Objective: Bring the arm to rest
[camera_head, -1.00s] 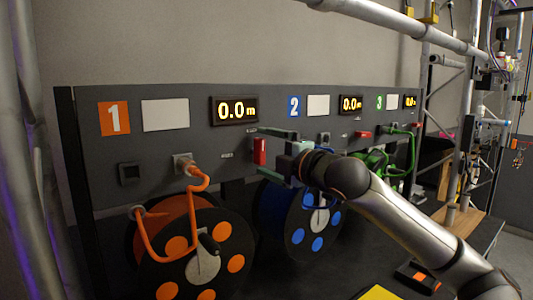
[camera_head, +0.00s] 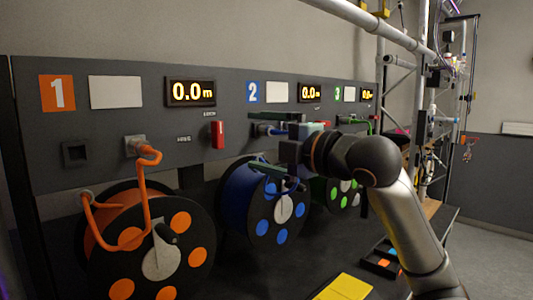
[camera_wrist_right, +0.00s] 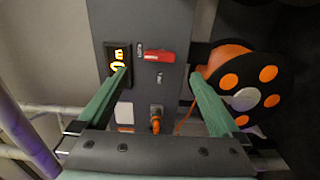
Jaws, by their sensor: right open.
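My right gripper (camera_head: 258,148) is open and empty, with its two green fingers apart. In the head view it is in front of the dark panel (camera_head: 120,165), below the number 2 plate and by the upper part of the blue reel (camera_head: 235,205). My right arm comes in from the lower right, bent at the wrist. In the right wrist view, the open gripper (camera_wrist_right: 160,76) has only the panel between its fingers. A red switch (camera_wrist_right: 158,56) and an orange plug (camera_wrist_right: 155,122) show behind. My left gripper is not in view.
The orange reel (camera_head: 193,252), its cable plugged into the panel, stands at the left. A green reel (camera_head: 341,192) is partly behind my arm. A yellow pad (camera_head: 343,288) and a small tray (camera_head: 378,263) lie on the dark table. Metal truss tubes (camera_head: 370,25) run overhead and at right.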

